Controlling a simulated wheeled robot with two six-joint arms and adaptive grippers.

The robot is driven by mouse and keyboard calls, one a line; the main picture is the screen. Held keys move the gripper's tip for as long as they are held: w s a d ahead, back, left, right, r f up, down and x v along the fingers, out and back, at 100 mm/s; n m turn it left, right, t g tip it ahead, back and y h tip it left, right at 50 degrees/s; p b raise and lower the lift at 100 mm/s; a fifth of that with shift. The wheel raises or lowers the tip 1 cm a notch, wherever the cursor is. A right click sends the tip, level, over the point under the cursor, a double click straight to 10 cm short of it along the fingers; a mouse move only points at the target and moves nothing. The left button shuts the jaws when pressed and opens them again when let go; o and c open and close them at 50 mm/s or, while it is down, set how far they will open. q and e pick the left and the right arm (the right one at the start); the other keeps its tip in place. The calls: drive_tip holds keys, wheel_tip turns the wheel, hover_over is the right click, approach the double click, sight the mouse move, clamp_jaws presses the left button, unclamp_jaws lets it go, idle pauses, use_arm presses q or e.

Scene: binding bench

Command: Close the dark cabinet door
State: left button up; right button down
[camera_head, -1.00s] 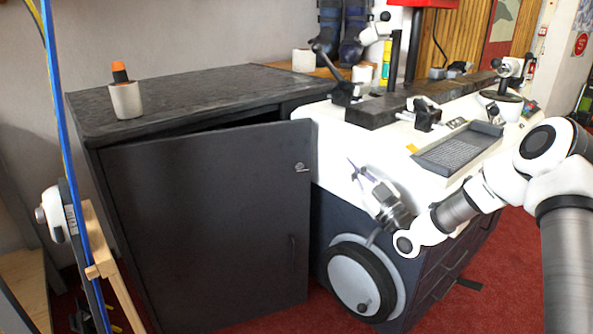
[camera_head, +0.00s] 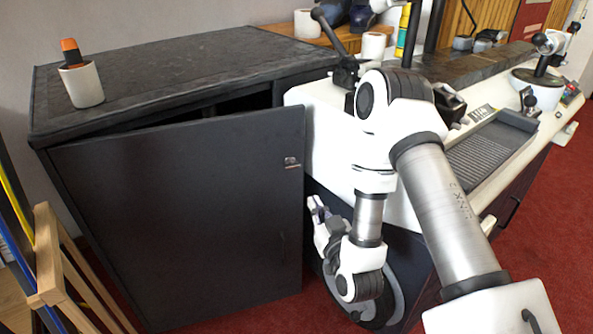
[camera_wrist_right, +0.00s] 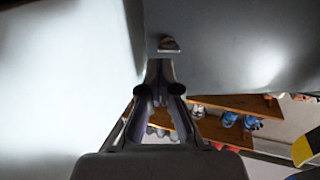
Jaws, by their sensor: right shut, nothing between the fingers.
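The dark cabinet door (camera_head: 180,215) stands ajar in the head view, hinged at its left, with a dark gap above it under the cabinet top (camera_head: 190,70). A small metal lock (camera_head: 291,162) sits near its free right edge; what looks like the lock also shows in the right wrist view (camera_wrist_right: 168,46). My right gripper (camera_head: 315,206) is close to the door's right edge, below the lock. Its fingers (camera_wrist_right: 160,90) are shut and empty in the wrist view. I cannot tell whether they touch the door. My left gripper is out of view.
A white cup (camera_head: 82,86) with an orange-capped thing stands on the cabinet top. The white machine (camera_head: 320,125) with a handwheel (camera_head: 395,295) is right of the door, close to my right arm. A wooden frame (camera_head: 48,255) stands at the left. Red carpet lies in front.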

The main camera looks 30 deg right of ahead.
sight(298, 174)
drive_tip(key=b+x, duration=0.2)
drive_tip(key=x, duration=1)
drive_tip(key=shift+w+d, duration=0.15)
drive_tip(key=shift+w, duration=0.15)
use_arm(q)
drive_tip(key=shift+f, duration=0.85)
use_arm(e)
drive_tip(key=shift+r, duration=0.1)
